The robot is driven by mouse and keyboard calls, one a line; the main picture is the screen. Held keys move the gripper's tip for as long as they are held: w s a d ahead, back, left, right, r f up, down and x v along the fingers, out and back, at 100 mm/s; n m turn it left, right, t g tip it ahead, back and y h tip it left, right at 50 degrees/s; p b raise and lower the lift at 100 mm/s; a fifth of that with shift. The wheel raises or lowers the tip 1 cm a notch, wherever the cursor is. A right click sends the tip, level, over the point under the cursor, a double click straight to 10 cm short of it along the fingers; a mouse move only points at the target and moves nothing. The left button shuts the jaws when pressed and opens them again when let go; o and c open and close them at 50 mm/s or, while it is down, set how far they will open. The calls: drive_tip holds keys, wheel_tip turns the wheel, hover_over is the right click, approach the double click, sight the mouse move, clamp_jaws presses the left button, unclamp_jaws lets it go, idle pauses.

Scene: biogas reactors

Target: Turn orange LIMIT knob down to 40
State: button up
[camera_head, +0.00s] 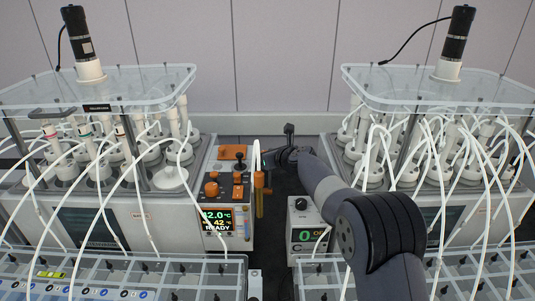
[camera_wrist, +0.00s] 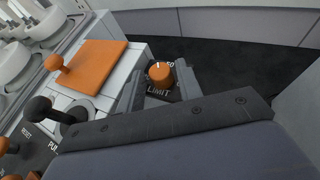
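The orange LIMIT knob (camera_wrist: 160,72) is in the wrist view, with a white mark on its top edge and the word LIMIT below it. Part of a number shows at its upper right, too small to read surely. My gripper (camera_wrist: 158,86) is open, with one grey finger on each side of the knob. Small gaps show between knob and fingers, and contact cannot be told. The box display (camera_head: 217,220) reads 42.0 °C, 42 °C and READY.
An orange plate (camera_wrist: 95,66) with a small orange-knobbed stick and a black-balled lever (camera_wrist: 42,108) stand left of my fingers. A smaller grey box (camera_head: 306,235) with a green 0 display stands right. Tubed reactor units (camera_head: 120,90) flank the dark gap.

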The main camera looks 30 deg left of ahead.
drive_tip(key=c, duration=0.7)
drive_tip(key=shift+w+d+n+g, duration=0.1)
drive_tip(key=shift+w+n+g, duration=0.05)
drive_tip(key=shift+n+g, duration=0.5)
drive_tip(key=shift+w+n+g+y+p, duration=0.15)
drive_tip(key=shift+n+g+y+p, duration=0.3)
drive_tip(key=shift+n+g+y, duration=0.3)
drive_tip(key=n+g+p, duration=0.2)
drive_tip(key=g+p, duration=0.1)
drive_tip(key=p, duration=0.1)
drive_tip(key=shift+w+r, duration=0.1)
drive_tip(key=shift+w, duration=0.05)
drive_tip(key=shift+n+g+p, duration=0.3)
drive_tip(key=shift+n+p, duration=0.2)
drive_tip(key=shift+g, duration=0.3)
